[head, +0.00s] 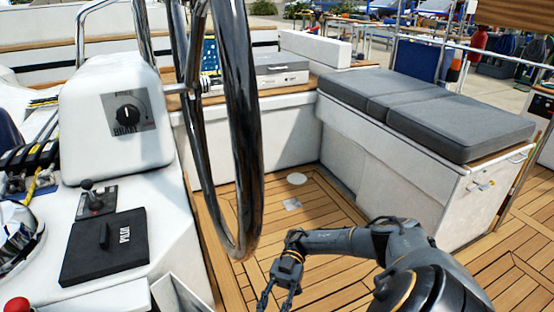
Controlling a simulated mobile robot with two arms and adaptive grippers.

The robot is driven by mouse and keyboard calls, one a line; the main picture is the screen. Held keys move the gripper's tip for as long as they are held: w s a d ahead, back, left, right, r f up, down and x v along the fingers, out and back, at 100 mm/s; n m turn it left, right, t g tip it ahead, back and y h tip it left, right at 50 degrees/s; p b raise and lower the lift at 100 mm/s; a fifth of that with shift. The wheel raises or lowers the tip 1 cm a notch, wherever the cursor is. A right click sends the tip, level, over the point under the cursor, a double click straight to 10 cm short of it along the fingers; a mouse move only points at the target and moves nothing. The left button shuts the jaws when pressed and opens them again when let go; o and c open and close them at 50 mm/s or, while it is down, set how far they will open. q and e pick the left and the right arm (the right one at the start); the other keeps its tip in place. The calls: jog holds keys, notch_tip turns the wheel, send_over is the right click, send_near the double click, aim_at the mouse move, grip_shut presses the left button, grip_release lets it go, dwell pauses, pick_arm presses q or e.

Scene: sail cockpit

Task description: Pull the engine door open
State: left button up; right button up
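No panel in the head view is clearly marked as the engine door. A white panel with a raised edge (182,293) stands at the lower left below the helm console, cut off by the frame's bottom; I cannot tell whether it is the engine door. My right gripper (276,301) points down over the teak floor, right of the white panel and apart from it. Its two fingers are spread with nothing seen between them; the tips are near the bottom edge. My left gripper is not in view.
A large black steering wheel (243,130) rises between the console (115,120) and the open floor (325,210). A black PILOT cover (104,246) and a throttle lever (95,197) sit on the console. A grey-cushioned bench (425,110) stands to the right.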

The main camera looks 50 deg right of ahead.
jog(key=shift+v, duration=2.65)
